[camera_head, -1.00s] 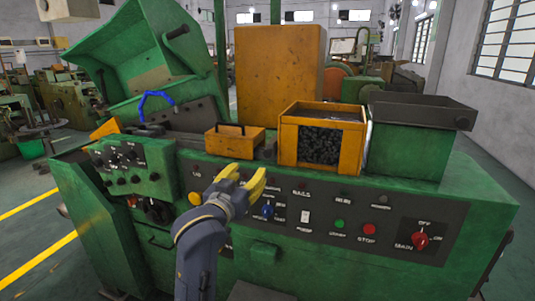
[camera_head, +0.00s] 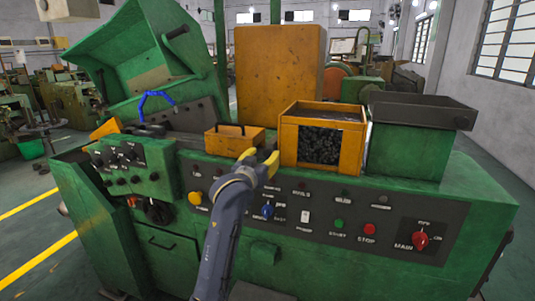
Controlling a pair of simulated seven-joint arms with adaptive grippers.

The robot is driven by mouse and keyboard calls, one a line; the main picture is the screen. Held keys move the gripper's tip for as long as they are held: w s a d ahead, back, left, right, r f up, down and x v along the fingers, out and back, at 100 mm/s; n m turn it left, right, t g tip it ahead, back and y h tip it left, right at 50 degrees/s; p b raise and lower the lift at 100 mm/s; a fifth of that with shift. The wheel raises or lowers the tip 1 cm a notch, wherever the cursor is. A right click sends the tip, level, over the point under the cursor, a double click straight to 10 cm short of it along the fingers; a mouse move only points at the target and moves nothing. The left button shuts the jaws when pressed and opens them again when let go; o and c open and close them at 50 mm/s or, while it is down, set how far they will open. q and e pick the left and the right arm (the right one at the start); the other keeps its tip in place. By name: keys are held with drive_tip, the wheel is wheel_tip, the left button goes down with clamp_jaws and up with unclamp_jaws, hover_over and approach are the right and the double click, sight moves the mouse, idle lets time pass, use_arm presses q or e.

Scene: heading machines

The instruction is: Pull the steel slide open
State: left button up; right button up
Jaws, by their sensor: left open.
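My left gripper (camera_head: 260,158) has yellow fingers, spread apart and empty. It is in front of the machine's top edge, between the small yellow box (camera_head: 225,145) and the yellow bin of dark pieces. The small box has a black bar handle (camera_head: 229,127) on its upper edge. I cannot make out for certain which part is the steel slide. A narrow grey strip shows between the two yellow boxes, partly hidden behind my fingers. My right gripper is out of view.
The yellow bin (camera_head: 289,150) stands close to the right of my gripper. Below is the panel with buttons and a red main switch (camera_head: 420,240). A green lid (camera_head: 140,55) stands raised at the left, with a blue hose (camera_head: 156,95) near it.

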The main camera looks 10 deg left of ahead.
sight(267, 154)
use_arm(q)
drive_tip(key=shift+w+d, duration=0.2)
drive_tip(key=shift+w, duration=0.75)
drive_tip(key=shift+w+d, duration=0.15)
drive_tip(key=shift+w, duration=0.8)
